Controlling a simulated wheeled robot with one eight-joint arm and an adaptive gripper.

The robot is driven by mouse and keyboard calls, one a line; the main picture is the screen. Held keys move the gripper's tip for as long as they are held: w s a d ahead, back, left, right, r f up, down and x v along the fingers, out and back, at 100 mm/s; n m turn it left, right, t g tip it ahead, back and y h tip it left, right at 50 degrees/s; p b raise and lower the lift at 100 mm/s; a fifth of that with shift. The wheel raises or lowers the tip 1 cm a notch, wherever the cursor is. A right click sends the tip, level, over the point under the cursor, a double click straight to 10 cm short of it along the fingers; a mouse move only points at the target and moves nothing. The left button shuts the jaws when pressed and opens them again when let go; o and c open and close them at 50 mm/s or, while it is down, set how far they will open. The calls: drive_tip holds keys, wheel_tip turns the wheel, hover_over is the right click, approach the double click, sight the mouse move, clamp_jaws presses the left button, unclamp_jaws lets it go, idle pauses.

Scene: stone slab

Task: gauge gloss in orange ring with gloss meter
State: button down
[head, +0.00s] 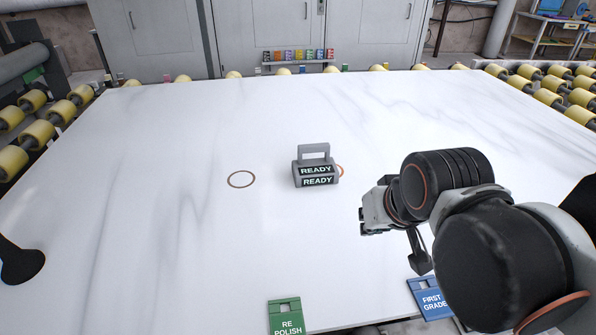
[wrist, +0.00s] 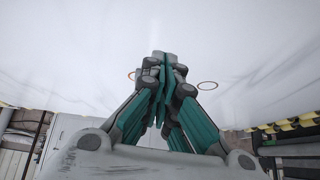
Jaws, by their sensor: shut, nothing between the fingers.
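The gloss meter (head: 303,181) is a grey block with a top handle, standing upright on the white slab. Two dark panels on its face read READY. The orange ring (head: 341,170) shows only as a short arc at the meter's right edge; the meter hides the rest, and I cannot tell how much it covers. A bit of the ring shows left of the fingers in the wrist view (wrist: 131,75). My gripper (head: 364,217) is shut and empty, to the right of the meter and apart from it. Its teal fingers (wrist: 164,70) are together in the wrist view.
A brown ring (head: 241,186) lies bare left of the meter. A green RE POLISH plate (head: 286,318) and a blue FIRST GRADE plate (head: 431,300) sit at the near edge. Yellow rollers (head: 37,134) flank the slab (head: 150,240). Small coloured blocks (head: 290,55) stand beyond the far edge.

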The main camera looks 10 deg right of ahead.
drive_tip(key=w+a+r+m+g+p, duration=0.25)
drive_tip(key=w+r, duration=0.25)
drive_tip(key=w, duration=0.6)
drive_tip(key=m+g+p, duration=0.4)
drive_tip(key=m+p, duration=0.2)
drive_tip(key=m, duration=0.4)
hover_over(288, 192)
drive_tip(key=s+a, duration=0.2)
drive_tip(key=a, duration=0.2)
wheel_tip(288, 192, down, 17)
drive_tip(key=f, duration=0.2)
drive_tip(key=f+b, duration=0.1)
drive_tip(key=f, duration=0.2)
drive_tip(key=f+b, duration=0.1)
drive_tip(key=f, duration=0.2)
drive_tip(key=shift+w+d+f, duration=0.15)
drive_tip(key=shift+w+f, duration=0.05)
drive_tip(key=shift+w, duration=0.05)
drive_tip(key=d+b, duration=0.1)
drive_tip(key=w+d, duration=0.1)
drive_tip(key=d, duration=0.1)
drive_tip(key=shift+w+d+f+b, duration=0.1)
drive_tip(key=shift+w+f+b, duration=0.1)
drive_tip(key=shift+b, duration=0.15)
drive_tip(key=shift+w+d+r, duration=0.1)
drive_tip(key=shift+d, duration=0.15)
